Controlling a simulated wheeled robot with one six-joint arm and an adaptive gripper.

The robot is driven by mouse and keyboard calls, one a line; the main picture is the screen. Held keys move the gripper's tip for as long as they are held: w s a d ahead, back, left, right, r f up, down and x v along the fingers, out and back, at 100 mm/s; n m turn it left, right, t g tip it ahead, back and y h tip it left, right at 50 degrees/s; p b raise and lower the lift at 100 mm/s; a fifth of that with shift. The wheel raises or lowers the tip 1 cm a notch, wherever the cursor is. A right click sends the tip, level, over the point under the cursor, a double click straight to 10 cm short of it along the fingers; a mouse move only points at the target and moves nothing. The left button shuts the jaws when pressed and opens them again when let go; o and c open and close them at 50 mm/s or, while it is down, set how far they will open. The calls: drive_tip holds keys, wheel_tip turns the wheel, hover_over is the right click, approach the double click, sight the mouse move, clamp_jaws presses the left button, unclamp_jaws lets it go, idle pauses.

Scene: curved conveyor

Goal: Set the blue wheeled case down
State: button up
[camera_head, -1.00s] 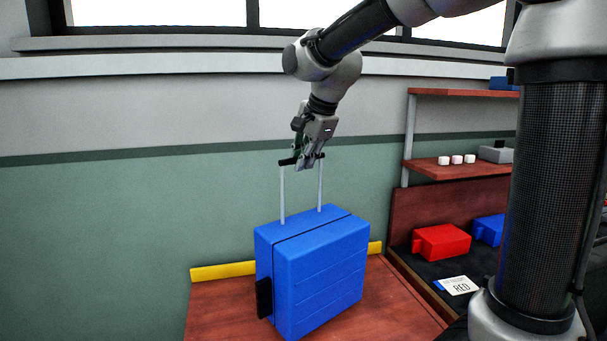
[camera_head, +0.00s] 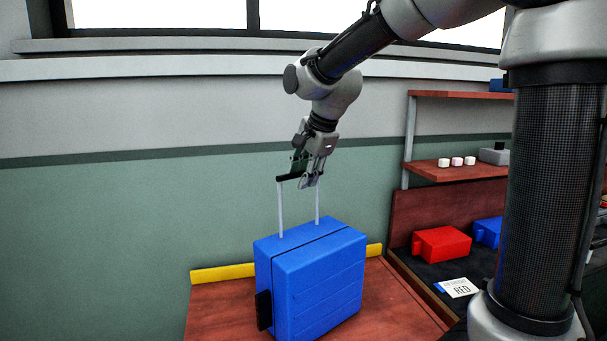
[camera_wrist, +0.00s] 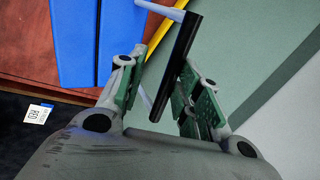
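The blue wheeled case (camera_head: 318,285) stands upright over the red-brown table (camera_head: 220,315), its long pull handle (camera_head: 280,208) raised. It looks to rest on the table, but its lower edge is partly cut off. My gripper (camera_head: 312,182) is at the handle's black crossbar, above the case. In the wrist view, the fingers of my gripper (camera_wrist: 160,80) are apart, one on each side of the black crossbar (camera_wrist: 180,60), with a gap beside the bar. The case top (camera_wrist: 85,40) shows beyond them.
A yellow strip (camera_head: 222,272) runs along the table's back edge by the wall. At right, a red case (camera_head: 442,244) and another blue case (camera_head: 488,231) lie on a dark surface near a card reading RED (camera_head: 458,288). A shelf (camera_head: 440,172) holds small blocks above them.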

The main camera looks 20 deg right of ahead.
drive_tip(key=v, duration=1.2)
drive_tip(key=s+d+f+n+h, duration=0.1)
drive_tip(key=s+d+f+n, duration=0.5)
drive_tip(key=s, duration=0.5)
drive_tip(key=s+d+f+n+h, duration=0.1)
drive_tip(key=s+d+f+n, duration=0.6)
drive_tip(key=s, duration=0.5)
drive_tip(key=shift+s+d+f+n+g, duration=0.3)
drive_tip(key=shift+d+f+g, duration=0.1)
drive_tip(key=shift+d+f, duration=0.45)
